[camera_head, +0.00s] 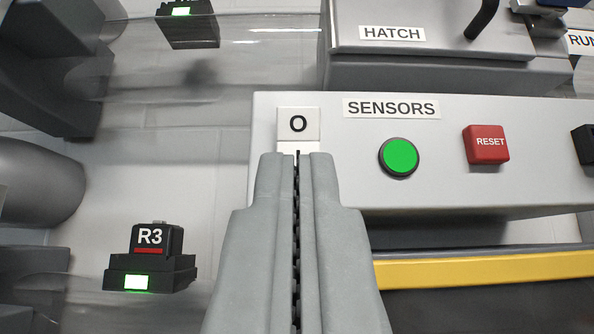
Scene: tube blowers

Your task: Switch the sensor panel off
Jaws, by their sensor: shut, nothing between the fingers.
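The sensor panel (330,119) is a light grey box labelled SENSORS (391,107). At its left end is a white rocker switch (299,124) whose upper part reads O. My gripper (297,155) is shut with nothing between the fingers. Its tips overlap the lower part of the switch in the picture, just below the O, and hide most of that lower part. I cannot tell whether the tips touch it. A round green light or button (399,157) is lit bright green, and a red RESET button (486,144) is to its right.
A grey box labelled HATCH (392,34) with a dark handle (481,18) stands above the panel. A yellow bar (480,268) runs below it. A black R3 sensor (150,271) with a green light sits at lower left by a clear tube. Another sensor (188,27) is at the top.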

